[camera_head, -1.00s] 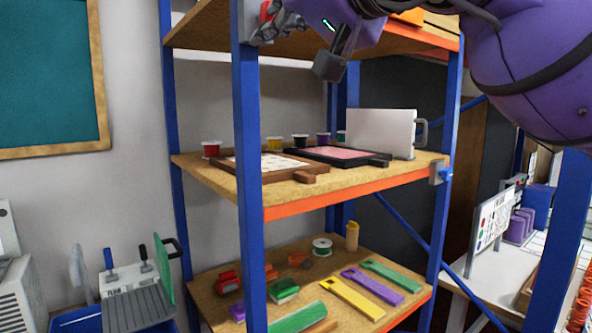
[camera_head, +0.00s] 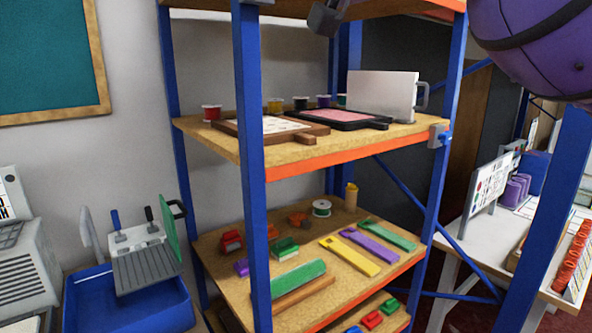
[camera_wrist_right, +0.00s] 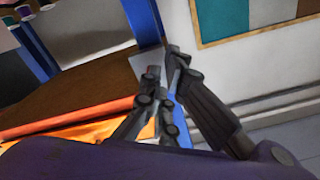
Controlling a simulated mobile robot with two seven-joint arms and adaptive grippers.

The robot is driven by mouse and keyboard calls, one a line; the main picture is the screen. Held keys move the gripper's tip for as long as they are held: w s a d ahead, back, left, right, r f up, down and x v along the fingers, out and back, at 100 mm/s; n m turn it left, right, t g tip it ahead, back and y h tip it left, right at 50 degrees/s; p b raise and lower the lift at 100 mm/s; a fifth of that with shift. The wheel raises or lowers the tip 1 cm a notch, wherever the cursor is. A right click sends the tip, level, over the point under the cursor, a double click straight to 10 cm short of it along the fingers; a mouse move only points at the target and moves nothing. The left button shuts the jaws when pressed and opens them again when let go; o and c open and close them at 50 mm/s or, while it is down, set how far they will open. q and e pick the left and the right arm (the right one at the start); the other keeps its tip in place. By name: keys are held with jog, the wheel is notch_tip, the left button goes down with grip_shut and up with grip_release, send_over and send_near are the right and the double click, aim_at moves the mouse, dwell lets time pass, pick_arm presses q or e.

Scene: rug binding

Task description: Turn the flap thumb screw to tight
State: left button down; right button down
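In the head view a grey clamp plate with a small blue knob (camera_head: 446,137) sits on the right front post at middle-shelf height. I cannot tell whether it is the flap thumb screw. Another grey bracket edge (camera_head: 257,2) shows on the left front post at the top edge. In the right wrist view my right gripper (camera_wrist_right: 162,68) has its dark fingers spread around a blue part (camera_wrist_right: 175,75), beside a grey plate (camera_wrist_right: 146,62) on a blue post. Contact is unclear. My left gripper is not in view.
The blue-post shelf has an orange-edged middle board (camera_head: 330,155) with frames, spools and a grey upright panel (camera_head: 381,95). The lower board carries several coloured tools. A blue bin (camera_head: 130,305) stands left, a white table (camera_head: 480,228) right. My purple arm fills the upper right.

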jog(key=shift+a, duration=0.15)
